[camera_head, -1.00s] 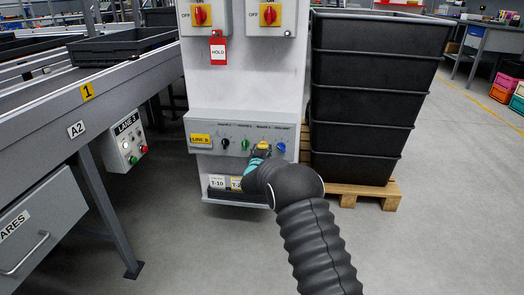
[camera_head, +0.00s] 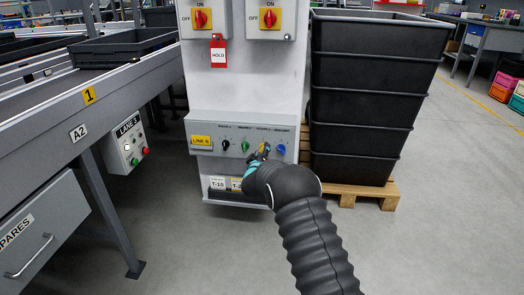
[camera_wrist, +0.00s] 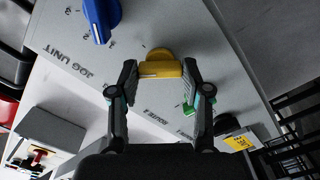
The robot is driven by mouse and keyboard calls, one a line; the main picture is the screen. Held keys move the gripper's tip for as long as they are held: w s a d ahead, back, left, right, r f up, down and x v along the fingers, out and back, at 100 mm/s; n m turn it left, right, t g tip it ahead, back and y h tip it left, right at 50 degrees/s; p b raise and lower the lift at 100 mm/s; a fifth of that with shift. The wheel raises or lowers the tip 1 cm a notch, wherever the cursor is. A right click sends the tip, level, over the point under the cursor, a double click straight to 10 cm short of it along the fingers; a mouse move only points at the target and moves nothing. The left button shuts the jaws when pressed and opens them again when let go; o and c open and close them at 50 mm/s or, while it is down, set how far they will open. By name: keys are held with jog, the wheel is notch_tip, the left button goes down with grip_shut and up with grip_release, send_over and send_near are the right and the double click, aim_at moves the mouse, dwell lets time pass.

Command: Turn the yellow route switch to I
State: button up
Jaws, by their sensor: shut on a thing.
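The yellow route switch (camera_wrist: 160,67) is a knob on the grey panel (camera_head: 204,125), between a green knob and a blue one. My gripper (camera_wrist: 160,80) is shut on it, one finger on each side of the knob. In the head view the yellow switch (camera_head: 265,148) is partly hidden by my gripper (camera_head: 262,154). The printed position marks around it are too small or covered, so I cannot tell which one it points to.
On the same panel are a black knob (camera_head: 225,145), a green knob (camera_head: 245,146) and a blue knob (camera_head: 281,149). Two red rotary switches (camera_head: 201,18) sit above. Black crates (camera_head: 365,100) stand on a pallet at right; a conveyor (camera_head: 80,90) is at left.

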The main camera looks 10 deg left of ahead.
jog(key=n+p, duration=0.1)
jog(key=n, duration=0.3)
jog(key=shift+r+n, duration=0.1)
jog(key=shift+n, duration=0.2)
jog(key=shift+n+p, duration=0.55)
jog(key=shift+n, duration=1.35)
jog(key=o, duration=1.2)
jog(key=shift+c, duration=0.2)
jog(key=s, duration=1.2)
jog(key=shift+a, duration=0.2)
